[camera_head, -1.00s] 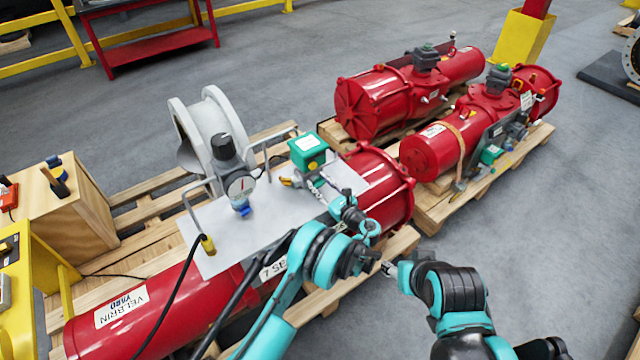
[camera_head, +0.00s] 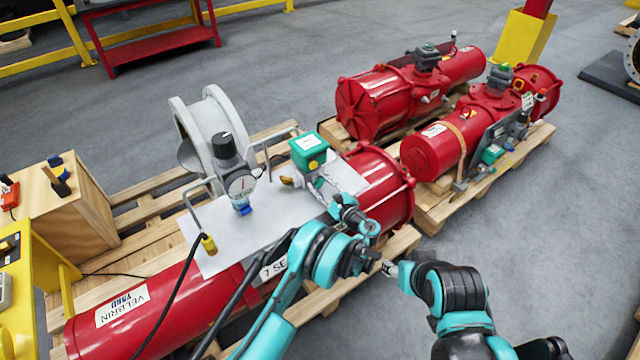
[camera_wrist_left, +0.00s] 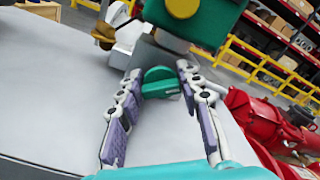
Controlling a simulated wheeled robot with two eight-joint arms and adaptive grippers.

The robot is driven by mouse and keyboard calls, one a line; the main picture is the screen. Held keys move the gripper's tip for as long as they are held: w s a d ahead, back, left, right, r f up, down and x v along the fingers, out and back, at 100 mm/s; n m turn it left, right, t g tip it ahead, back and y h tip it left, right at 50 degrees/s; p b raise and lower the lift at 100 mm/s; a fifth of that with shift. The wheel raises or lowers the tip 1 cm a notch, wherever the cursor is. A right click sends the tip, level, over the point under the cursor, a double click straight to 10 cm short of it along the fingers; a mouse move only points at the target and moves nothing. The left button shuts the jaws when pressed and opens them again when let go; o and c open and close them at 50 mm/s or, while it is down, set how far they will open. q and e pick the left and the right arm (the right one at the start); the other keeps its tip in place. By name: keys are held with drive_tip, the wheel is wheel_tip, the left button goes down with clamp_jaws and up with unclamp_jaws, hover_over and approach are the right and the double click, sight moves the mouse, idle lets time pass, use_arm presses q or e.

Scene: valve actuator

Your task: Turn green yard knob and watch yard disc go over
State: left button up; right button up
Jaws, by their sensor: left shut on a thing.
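The green knob (camera_wrist_left: 160,84) sits below a green box (camera_wrist_left: 212,20) with a round yellow part (camera_wrist_left: 183,6) on its face. My left gripper (camera_wrist_left: 157,92) has its two fingers on either side of the knob and is shut on it. In the head view the green box (camera_head: 308,150) stands on a pale plate over a red cylinder, and my left gripper (camera_head: 322,188) is just below it; the knob is too small to make out there. I cannot make out the yard disc. My right gripper (camera_head: 388,268) is near my left arm, its jaws unclear.
The red cylinder (camera_head: 120,310) lies on a wooden pallet (camera_head: 150,238). More red actuators (camera_head: 375,105) lie on pallets behind. Open floor is at the right.

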use_arm(q)
drive_tip(key=o, duration=1.2)
drive_tip(key=v, duration=0.7)
drive_tip(key=shift+s+d, duration=0.15)
drive_tip(key=shift+s, duration=0.05)
